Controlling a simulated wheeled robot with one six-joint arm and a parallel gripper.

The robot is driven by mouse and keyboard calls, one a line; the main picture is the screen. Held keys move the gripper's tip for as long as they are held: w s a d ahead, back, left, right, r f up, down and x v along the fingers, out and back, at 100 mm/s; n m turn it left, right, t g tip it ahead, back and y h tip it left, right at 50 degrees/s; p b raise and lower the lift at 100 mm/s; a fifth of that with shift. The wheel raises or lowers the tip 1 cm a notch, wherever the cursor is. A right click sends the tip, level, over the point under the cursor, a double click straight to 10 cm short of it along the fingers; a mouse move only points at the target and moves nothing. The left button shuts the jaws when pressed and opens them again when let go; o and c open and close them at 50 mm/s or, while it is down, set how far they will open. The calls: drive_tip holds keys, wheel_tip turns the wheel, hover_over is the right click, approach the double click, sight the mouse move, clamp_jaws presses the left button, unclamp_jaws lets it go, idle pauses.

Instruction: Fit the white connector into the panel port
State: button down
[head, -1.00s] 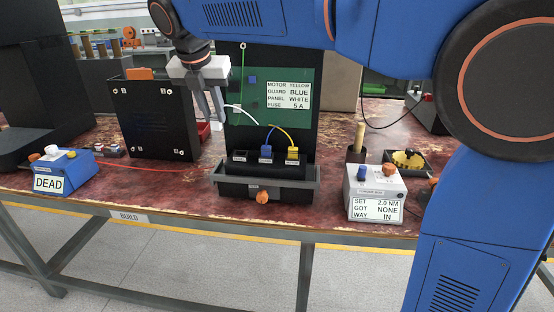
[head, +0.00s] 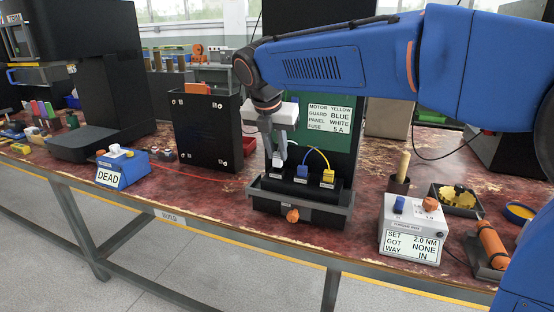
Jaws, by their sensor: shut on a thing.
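My gripper (head: 278,150) points down at the left end of the black port block (head: 304,188). It is shut on the white connector (head: 277,160), which shows as a small pale piece at the fingertips. The connector is at or just above the leftmost port; I cannot tell whether it is seated, as the fingers partly hide it. A blue connector (head: 302,171) sits in the middle port and a yellow connector (head: 328,177) in the right one, each with its cable. The card (head: 325,107) behind reads motor yellow, guard blue, panel white, fuse 5 A.
A torque box (head: 411,228) reading 2.0 NM, NONE, IN stands to the right.

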sight(278, 159)
drive_tip(key=shift+f, duration=1.3)
drive_tip(key=shift+f, duration=0.15)
drive_tip(key=c, duration=1.6)
unclamp_jaws()
